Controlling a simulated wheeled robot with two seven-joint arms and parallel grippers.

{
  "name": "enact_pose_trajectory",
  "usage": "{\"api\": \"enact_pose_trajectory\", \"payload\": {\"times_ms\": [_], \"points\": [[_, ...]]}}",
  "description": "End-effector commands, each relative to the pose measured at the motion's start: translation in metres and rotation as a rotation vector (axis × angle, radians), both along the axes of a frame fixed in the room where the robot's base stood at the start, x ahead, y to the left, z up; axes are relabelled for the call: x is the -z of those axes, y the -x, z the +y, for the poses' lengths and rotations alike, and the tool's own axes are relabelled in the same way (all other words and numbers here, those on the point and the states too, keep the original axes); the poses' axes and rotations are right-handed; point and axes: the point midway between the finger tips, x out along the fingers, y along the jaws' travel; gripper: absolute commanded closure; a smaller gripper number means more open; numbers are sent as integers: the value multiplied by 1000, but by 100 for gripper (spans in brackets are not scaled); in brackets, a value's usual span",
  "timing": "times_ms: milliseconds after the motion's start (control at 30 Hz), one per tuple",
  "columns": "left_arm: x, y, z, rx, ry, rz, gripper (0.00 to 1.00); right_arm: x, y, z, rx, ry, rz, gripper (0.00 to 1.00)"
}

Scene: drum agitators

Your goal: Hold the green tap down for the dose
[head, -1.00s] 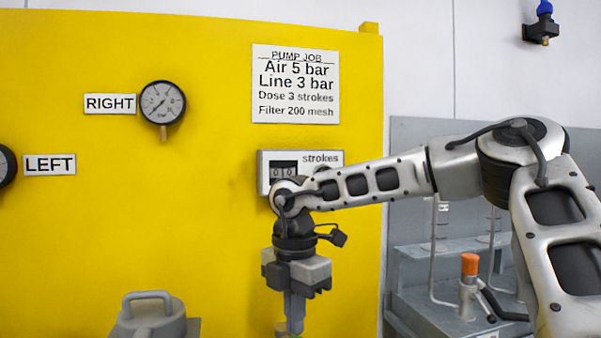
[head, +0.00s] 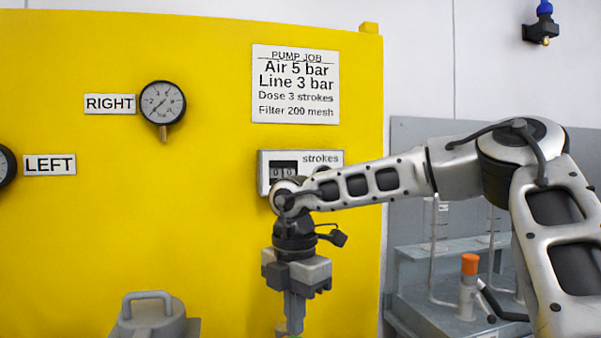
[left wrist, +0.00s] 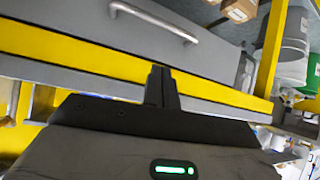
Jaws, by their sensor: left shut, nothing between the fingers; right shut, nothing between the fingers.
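My right gripper (head: 294,324) points straight down in front of the yellow panel (head: 220,235). Its fingers are together, with their tips near the bottom edge of the head view. A small dull part shows beside the tips; I cannot tell whether it belongs to the green tap. No green tap can be made out in the head view. A strokes counter (head: 330,159) is on the panel, its digits partly covered by my right wrist. My left gripper (left wrist: 160,80) shows in the left wrist view, shut and empty, above a yellow-edged surface.
A job sign (head: 296,84) reads dose 3 strokes. A gauge (head: 162,103) hangs by the RIGHT label. A grey lidded part with a handle (head: 150,312) stands at lower left. An orange-topped valve (head: 469,264) is at right. A grey bucket (left wrist: 293,45) shows in the left wrist view.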

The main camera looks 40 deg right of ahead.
Motion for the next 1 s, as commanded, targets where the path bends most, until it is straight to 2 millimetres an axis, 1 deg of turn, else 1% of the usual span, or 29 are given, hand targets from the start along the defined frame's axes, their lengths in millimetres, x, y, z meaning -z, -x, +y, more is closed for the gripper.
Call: {"api": "enact_pose_trajectory", "payload": {"times_ms": [333,1000], "points": [[1,-1,0,2,-2,-4,100,2,0,0,0,0,0,100],[30,-1,0,2,-2,-4,100,30,0,0,-1,0,-1,100]]}}
